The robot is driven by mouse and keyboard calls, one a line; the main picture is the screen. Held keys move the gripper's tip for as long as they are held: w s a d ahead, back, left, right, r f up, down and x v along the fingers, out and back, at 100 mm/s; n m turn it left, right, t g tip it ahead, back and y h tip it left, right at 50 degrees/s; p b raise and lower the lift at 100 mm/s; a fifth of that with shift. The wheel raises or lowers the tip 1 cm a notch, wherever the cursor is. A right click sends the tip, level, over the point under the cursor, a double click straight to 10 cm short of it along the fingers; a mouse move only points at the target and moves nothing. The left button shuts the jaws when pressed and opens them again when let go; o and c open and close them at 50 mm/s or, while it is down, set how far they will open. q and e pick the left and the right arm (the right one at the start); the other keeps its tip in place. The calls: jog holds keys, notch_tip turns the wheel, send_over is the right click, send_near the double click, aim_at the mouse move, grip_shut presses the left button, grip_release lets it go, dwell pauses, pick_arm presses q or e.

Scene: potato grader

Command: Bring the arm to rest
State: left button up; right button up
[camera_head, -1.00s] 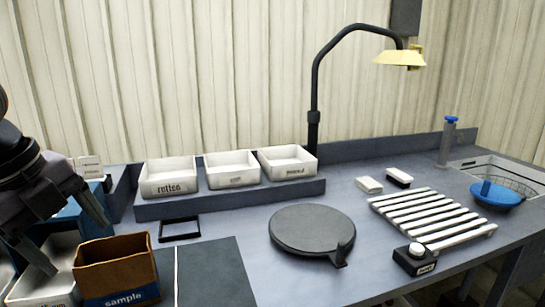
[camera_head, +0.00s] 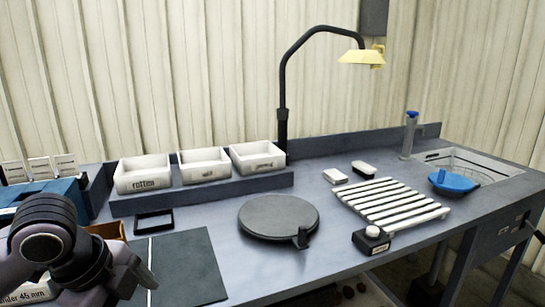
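My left arm comes in at the lower left, and my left gripper (camera_head: 147,278) is low over the left end of the bench, pointing right. A pale finger shows at its tip; the view does not show whether the fingers are apart. I see nothing held in it. The arm hides most of the brown sample box (camera_head: 108,231) behind it. My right gripper is not in view.
White trays, one marked "rotten" (camera_head: 143,187), stand on a raised shelf. A black round plate (camera_head: 278,215), a white slatted rack (camera_head: 390,203), a black button box (camera_head: 372,241), a blue bowl (camera_head: 452,182) and a yellow lamp (camera_head: 360,57) are to the right. The dark mat (camera_head: 190,265) is mostly clear.

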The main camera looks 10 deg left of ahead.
pick_arm(q)
jog(key=s+d+f+n+h, duration=0.1)
jog(key=s+d+f+n, duration=0.15)
jog(key=f, duration=0.35)
jog(key=s+d+f+n, duration=0.2)
jog(key=d+f+n, duration=0.2)
jog(key=f, duration=0.2)
jog(key=s+a+f+n+y, duration=0.2)
jog(key=s+a+f+n, duration=0.2)
jog(key=s+f+n, duration=0.7)
jog(key=w+d+f+m+t+h+p, duration=0.1)
jog(key=w+d+f+t, duration=0.2)
jog(key=w+f+t, duration=0.2)
jog(key=shift+w+f+t+h, duration=0.3)
jog(key=shift+f+t, duration=0.05)
jog(key=shift+t, duration=0.65)
